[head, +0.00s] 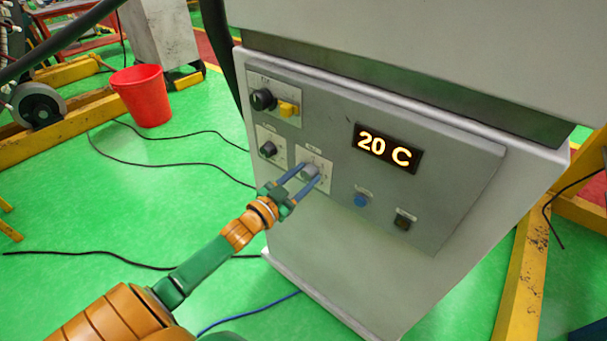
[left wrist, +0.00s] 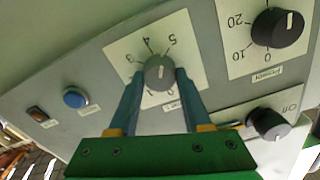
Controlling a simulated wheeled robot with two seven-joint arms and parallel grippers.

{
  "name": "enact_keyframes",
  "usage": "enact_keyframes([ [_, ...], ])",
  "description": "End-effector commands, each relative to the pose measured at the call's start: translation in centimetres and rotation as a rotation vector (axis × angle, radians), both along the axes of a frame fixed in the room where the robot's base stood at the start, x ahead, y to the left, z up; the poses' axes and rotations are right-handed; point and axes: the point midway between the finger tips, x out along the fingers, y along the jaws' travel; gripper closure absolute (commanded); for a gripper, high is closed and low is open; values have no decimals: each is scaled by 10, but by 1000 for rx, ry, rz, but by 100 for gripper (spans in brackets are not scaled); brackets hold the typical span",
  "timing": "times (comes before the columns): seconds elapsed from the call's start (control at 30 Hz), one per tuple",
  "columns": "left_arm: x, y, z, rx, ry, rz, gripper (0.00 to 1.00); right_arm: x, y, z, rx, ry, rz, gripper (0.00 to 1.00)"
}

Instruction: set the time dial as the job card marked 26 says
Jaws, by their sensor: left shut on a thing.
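A grey round dial (head: 310,171) sits on a pale square plate on the machine's control panel. The pointer points up in that view, roughly between 4 and 5. My left gripper (head: 308,176) is shut on this dial, with one blue finger on each side; its fingers also show in the left wrist view (left wrist: 157,85). The small label by the dial is not legible. No job card is visible. My right gripper is not in view.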

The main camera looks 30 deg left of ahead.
Motion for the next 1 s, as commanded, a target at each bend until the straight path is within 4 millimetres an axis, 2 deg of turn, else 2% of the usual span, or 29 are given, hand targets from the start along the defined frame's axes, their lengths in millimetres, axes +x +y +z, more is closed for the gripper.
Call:
enact_keyframes([
  [0.4, 1, -1, 3, 214, -24, 1, 100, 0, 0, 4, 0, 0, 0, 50],
  [1.0, 1, -1, 3, 262, -28, 1, 100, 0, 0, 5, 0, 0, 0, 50],
])
